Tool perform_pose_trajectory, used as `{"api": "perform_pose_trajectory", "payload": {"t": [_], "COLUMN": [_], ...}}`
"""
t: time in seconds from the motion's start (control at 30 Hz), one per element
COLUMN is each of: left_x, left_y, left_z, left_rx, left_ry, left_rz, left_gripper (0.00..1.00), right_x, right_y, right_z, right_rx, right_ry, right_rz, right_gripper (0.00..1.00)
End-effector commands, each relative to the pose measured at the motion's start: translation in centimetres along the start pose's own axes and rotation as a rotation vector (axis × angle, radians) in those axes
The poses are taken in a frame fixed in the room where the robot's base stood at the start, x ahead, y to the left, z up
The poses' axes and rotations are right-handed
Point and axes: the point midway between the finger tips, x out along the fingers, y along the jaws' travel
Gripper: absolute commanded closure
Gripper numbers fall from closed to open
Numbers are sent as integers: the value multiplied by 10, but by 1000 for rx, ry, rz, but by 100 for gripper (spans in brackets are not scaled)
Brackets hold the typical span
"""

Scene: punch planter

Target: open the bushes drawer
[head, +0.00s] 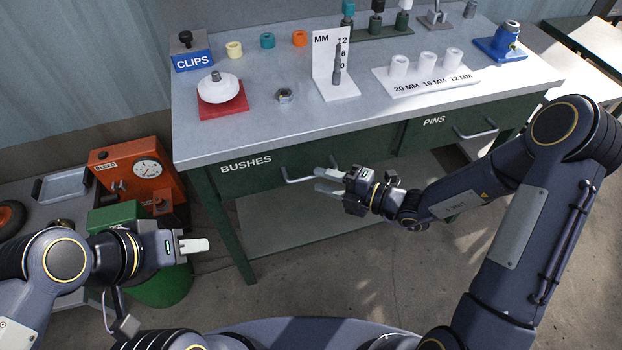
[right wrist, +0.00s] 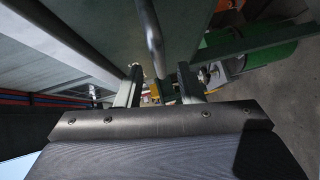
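The bushes drawer (head: 245,178) is a green front labelled BUSHES under the left part of the grey bench top, and it looks shut. Its bar handle (head: 300,180) is partly hidden by my right gripper. My right gripper (head: 325,179) is open at the handle's right part. In the right wrist view the handle bar (right wrist: 152,40) runs between the two spread fingers (right wrist: 160,85); I cannot tell whether they touch it. My left gripper (head: 195,245) is away to the lower left, over the floor; its fingers overlap, so its opening is unclear.
The pins drawer (head: 425,125) with its own handle (head: 475,132) is to the right. The bench top (head: 290,125) carries several bushes, a gauge stand (head: 335,65) and a red-based white part (head: 220,90). An orange gauge box (head: 140,175) stands left of the bench.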

Motion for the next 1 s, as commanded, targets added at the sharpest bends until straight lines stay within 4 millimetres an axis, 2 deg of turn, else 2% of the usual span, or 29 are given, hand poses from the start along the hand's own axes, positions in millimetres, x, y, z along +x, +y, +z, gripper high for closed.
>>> {"api": "perform_pose_trajectory", "payload": {"t": [0.1,0.23,0.6,0.87,1.0], "left_x": [3,4,4,4,4], "left_y": [-1,-2,-2,-2,-2], "left_z": [2,2,2,2,2], "left_rx": [0,0,0,0,0], "left_ry": [0,0,0,0,0], "left_rz": [0,0,0,0,0], "left_gripper": [64,64,64,64,64], "right_x": [20,34,40,40,40], "right_y": [-1,-1,0,0,0], "right_z": [-1,-1,0,0,0], "right_rx": [-3,-3,-3,-3,-3], "right_ry": [4,3,0,1,1], "right_rz": [-1,-1,-1,-1,-2], "right_gripper": [66,66,66,100,100]}}
